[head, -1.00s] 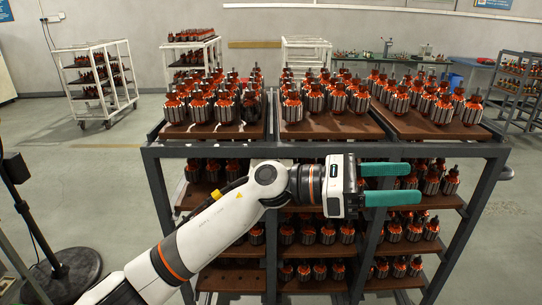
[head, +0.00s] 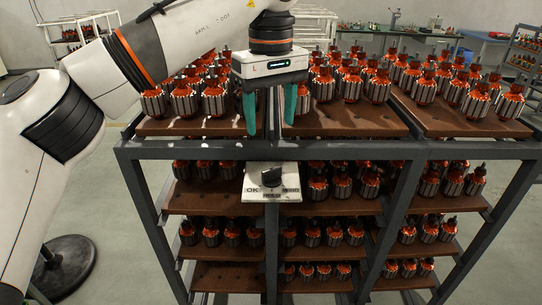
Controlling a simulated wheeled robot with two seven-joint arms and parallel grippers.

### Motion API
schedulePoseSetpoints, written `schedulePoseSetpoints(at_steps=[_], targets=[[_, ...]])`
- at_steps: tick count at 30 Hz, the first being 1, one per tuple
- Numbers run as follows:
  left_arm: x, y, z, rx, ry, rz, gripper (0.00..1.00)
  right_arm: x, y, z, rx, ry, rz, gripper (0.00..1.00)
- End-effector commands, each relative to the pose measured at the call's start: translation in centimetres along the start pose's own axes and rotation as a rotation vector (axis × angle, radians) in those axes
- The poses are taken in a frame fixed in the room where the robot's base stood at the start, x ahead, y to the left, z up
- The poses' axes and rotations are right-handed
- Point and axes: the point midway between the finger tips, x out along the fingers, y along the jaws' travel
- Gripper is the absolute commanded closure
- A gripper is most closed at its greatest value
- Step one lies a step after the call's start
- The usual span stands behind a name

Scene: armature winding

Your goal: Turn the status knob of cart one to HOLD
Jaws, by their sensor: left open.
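The status knob (head: 271,176) is a dark knob on a pale label plate (head: 256,194) fixed to the front of the cart (head: 345,150), below its top rail. The plate reads OK at left, HOLD at the bottom and a word at right that looks like WIND. Which way the knob points is too small to tell. My right gripper is not in view.
The cart carries several armatures (head: 214,98) on brown trays (head: 340,122), close around my left gripper. Lower shelves hold more armatures. A black round stand base (head: 62,268) is on the floor at left. White racks (head: 75,40) and a workbench (head: 425,42) stand behind.

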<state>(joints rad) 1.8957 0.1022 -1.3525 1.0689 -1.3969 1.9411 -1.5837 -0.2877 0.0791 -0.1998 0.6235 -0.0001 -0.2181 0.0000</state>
Motion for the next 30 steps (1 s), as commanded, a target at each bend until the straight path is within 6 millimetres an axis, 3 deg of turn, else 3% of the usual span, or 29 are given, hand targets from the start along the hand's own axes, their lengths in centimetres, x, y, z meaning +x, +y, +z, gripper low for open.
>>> schedulePoseSetpoints(at_steps=[3,6,9,15,28,30], targets=[[2.5,0.1,0.0,0.0,0.003,0.003,0.4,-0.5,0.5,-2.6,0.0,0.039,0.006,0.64],[4.5,0.1,0.0,0.001,0.005,0.003,0.4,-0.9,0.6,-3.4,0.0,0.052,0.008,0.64],[6.4,0.1,0.0,-0.001,0.004,0.003,0.4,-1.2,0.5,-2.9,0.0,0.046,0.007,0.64],[9.1,0.0,0.0,-0.001,0.003,0.001,0.4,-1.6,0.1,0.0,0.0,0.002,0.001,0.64],[10.2,0.0,-0.1,-0.002,0.003,-0.002,0.4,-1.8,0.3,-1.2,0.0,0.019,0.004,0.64],[10.2,0.0,-0.1,-0.002,0.003,-0.002,0.51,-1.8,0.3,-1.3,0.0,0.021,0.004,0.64]])
